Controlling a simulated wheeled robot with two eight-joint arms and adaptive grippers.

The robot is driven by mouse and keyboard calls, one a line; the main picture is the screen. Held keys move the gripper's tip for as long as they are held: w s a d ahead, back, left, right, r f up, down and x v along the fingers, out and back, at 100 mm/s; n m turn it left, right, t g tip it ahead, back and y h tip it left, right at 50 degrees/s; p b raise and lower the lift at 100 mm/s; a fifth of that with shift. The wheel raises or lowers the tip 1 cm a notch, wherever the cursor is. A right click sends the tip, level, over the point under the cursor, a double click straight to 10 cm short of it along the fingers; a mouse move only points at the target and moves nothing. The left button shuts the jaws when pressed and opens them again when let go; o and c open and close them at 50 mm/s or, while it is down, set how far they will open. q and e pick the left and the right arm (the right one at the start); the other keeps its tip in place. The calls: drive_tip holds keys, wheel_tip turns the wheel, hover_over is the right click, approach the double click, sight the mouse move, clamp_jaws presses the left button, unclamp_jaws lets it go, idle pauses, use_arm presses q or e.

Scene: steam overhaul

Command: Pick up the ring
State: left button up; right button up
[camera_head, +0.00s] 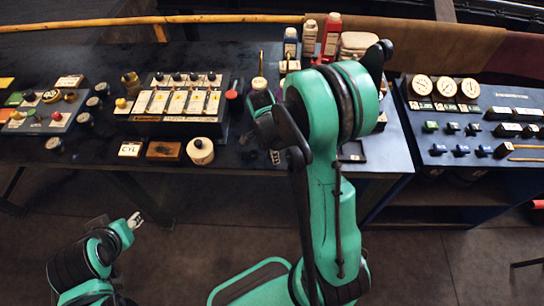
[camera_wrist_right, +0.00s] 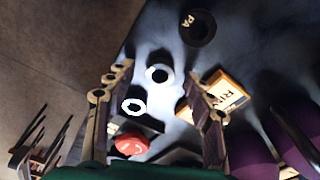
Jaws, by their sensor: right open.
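My right gripper (camera_wrist_right: 159,71) is open in the right wrist view, its fingers pointing down at a dark bench top. A pale ring-shaped piece with a dark centre (camera_wrist_right: 149,71) lies in line between the fingertips, with no visible contact. A second, brighter white ring (camera_wrist_right: 126,104) sits lower, nearer the left finger. I cannot tell for sure which one is the task's ring. A card reading "RIN" (camera_wrist_right: 228,92) is beside the right finger, partly covered. In the head view my right arm hides this spot. My left gripper (camera_head: 135,220) hangs in front of the bench; its jaw state is unclear.
A red round knob (camera_wrist_right: 130,145) and a dark ring near letters "PA" (camera_wrist_right: 198,28) lie close by. The bench (camera_head: 260,170) also holds a "CYL" card (camera_head: 130,149), a white-topped jar (camera_head: 200,151), a switch panel (camera_head: 180,103) and bottles (camera_head: 332,36). A gauge bench (camera_head: 480,180) stands right.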

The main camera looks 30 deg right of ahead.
drive_tip(key=shift+f, duration=0.1)
drive_tip(key=c, duration=1)
drive_tip(key=shift+o, duration=0.2)
